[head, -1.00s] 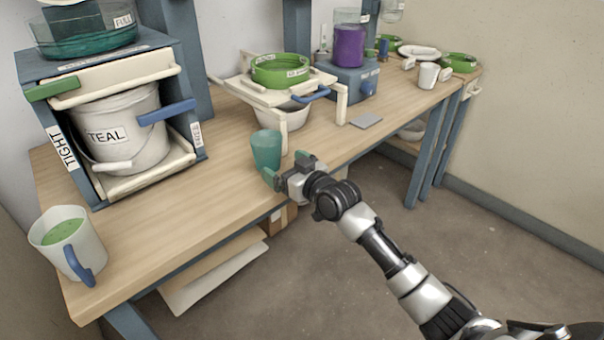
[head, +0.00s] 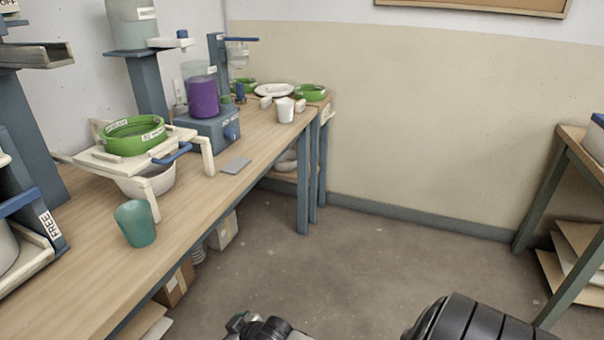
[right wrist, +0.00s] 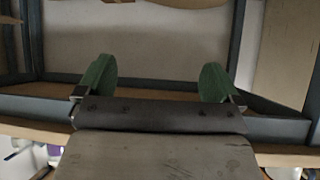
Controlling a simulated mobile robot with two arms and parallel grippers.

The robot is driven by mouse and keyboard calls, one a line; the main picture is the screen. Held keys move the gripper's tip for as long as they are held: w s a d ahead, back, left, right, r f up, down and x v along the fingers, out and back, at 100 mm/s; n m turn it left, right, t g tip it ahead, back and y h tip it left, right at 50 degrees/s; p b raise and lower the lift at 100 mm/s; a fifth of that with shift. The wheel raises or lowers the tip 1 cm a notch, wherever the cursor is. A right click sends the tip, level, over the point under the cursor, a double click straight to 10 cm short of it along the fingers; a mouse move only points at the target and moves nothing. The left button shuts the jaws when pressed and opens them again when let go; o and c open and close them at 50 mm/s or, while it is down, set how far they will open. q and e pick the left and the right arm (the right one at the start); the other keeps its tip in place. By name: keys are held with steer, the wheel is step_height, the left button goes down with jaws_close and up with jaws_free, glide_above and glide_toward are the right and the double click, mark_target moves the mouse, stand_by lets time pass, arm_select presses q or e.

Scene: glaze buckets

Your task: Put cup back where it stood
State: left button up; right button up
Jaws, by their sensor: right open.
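A teal cup (head: 135,223) stands upright on the wooden worktop (head: 85,270), near its front edge, in the head view. Nothing touches it there. My right gripper (right wrist: 158,82) shows in the right wrist view with its two green finger pads wide apart and nothing between them. In the head view only parts of my arm show at the bottom edge, below and right of the cup, and no fingertips are visible there. My left gripper is in neither view.
Behind the cup, a cream stand (head: 85,158) holds a green ring (head: 133,134) above a white bowl (head: 150,182).

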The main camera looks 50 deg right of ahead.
steer(key=s+a+f+g+h, duration=0.1)
steer(key=s+f+g, duration=0.3)
steer(key=s+f, duration=0.6)
steer(key=s+a+f+g+h, duration=0.1)
steer(key=s+f+g, duration=0.3)
steer(key=s+f, duration=0.6)
steer(key=s+a, duration=0.1)
steer(key=s, duration=0.5)
steer(key=shift+s+f, duration=0.3)
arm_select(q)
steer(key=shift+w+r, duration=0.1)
arm_select(e)
steer(key=shift+a, duration=0.1)
